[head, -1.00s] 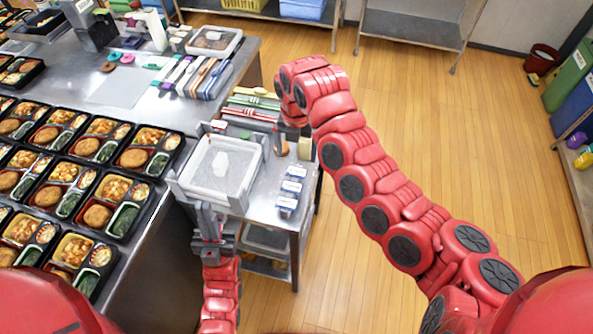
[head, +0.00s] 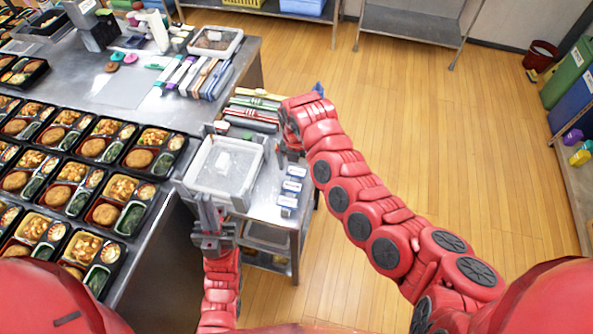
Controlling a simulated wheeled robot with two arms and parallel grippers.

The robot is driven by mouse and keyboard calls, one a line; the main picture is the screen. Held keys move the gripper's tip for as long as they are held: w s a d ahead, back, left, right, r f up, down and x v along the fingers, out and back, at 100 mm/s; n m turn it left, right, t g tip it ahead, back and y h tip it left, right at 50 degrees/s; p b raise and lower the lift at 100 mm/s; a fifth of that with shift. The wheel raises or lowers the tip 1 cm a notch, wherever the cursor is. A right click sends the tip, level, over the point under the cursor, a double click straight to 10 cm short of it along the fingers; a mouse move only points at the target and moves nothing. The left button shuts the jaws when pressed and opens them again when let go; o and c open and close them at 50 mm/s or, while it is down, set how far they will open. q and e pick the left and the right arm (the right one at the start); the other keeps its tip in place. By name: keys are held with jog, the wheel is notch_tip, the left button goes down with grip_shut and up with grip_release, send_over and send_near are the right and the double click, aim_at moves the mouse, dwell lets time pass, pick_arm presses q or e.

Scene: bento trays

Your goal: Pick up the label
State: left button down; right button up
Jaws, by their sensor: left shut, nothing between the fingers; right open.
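A small white patch that looks like a label (head: 223,160) lies in the middle of a pale, clear-looking tray (head: 194,184) on the small steel side table. I cannot tell if it lies on a lid or inside. My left gripper (head: 206,203) is shut and empty at the tray's near edge, pointing away from me. My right gripper (head: 282,153) is open, pointing down over the table just right of the tray. My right wrist hides much of it, and I see nothing held in it. Small blue-and-white blocks (head: 291,186) stand in a row right of the tray.
Several filled bento trays (head: 128,189) cover the steel counter at left. Coloured utensils (head: 205,77) lie at its far end, and more long items (head: 252,108) lie behind the pale tray. A small blue thing (head: 318,89) shows behind my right arm.

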jog(key=shift+f, duration=0.25)
dwell(0.4)
jog(key=c, duration=1.3)
jog(key=shift+r, duration=0.15)
